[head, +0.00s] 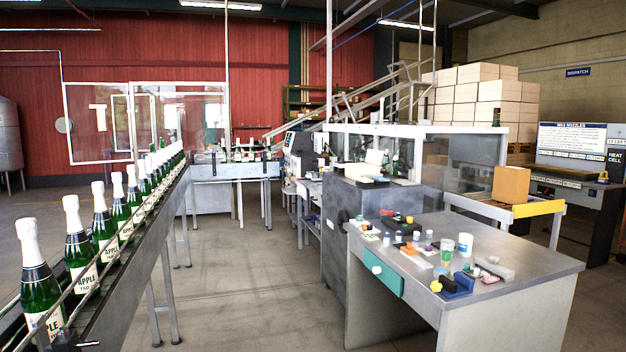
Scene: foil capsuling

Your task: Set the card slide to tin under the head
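Neither of my grippers shows in the head view. I cannot make out a card slide, its setting or the head it belongs to at this distance. A dark machine with a tilted panel (299,143) stands in the middle distance, by the far end of the bottle line. A grey cabinet (350,220) stands nearer, with a white box-like item (366,165) on top. A grey workbench (530,262) at the right carries several small coloured items, too small to name surely, and a white tub (465,243).
A conveyor (125,270) with several foil-necked green bottles (75,245) runs along the left. Open concrete floor (235,290) lies between it and the workbench. A cardboard box (511,185) stands behind the bench, with stacked cartons (480,95) farther back.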

